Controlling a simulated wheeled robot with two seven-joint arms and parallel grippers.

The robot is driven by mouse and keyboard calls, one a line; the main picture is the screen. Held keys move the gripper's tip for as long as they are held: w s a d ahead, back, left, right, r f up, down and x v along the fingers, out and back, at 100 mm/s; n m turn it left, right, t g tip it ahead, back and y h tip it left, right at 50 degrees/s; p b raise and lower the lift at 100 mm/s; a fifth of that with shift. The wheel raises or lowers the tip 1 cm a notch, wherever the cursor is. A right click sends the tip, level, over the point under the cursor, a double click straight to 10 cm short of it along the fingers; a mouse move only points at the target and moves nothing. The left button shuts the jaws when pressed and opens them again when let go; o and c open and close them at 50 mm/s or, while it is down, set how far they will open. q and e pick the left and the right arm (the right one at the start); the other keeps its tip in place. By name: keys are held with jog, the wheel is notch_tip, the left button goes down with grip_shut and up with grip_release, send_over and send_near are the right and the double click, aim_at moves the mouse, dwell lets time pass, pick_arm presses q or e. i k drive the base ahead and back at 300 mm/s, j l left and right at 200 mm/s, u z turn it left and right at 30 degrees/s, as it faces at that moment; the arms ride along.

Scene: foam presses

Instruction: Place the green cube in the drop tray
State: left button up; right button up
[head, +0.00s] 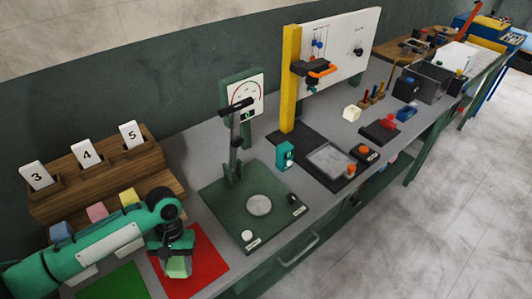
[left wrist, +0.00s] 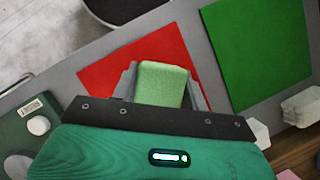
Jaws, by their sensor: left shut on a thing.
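My left gripper (head: 175,248) is shut on the pale green foam cube (head: 178,268) above the red mat (head: 205,262). The left wrist view shows the cube (left wrist: 163,82) between the two grey fingers, over the red mat's near part; the gap below it is hard to judge. A shallow grey tray (head: 331,160) lies on a dark base at the middle of the bench, well to the right of the gripper; I cannot tell for certain that it is the drop tray. My right gripper is not in view.
A green press with a round plate (head: 259,205) and a dial (head: 246,98) stands between gripper and tray. A yellow post (head: 290,80) rises behind the tray. A wooden rack (head: 95,172) with numbered cards and pastel blocks is at left. A green mat (head: 115,283) lies left of the red one.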

aim_at(331, 162)
jog(key=i+l+u, duration=0.2)
jog(key=l, duration=1.1)
jog(key=i+l+u, duration=0.25)
jog(key=l, duration=1.1)
jog(key=l+u, duration=0.2)
jog(key=l, duration=1.1)
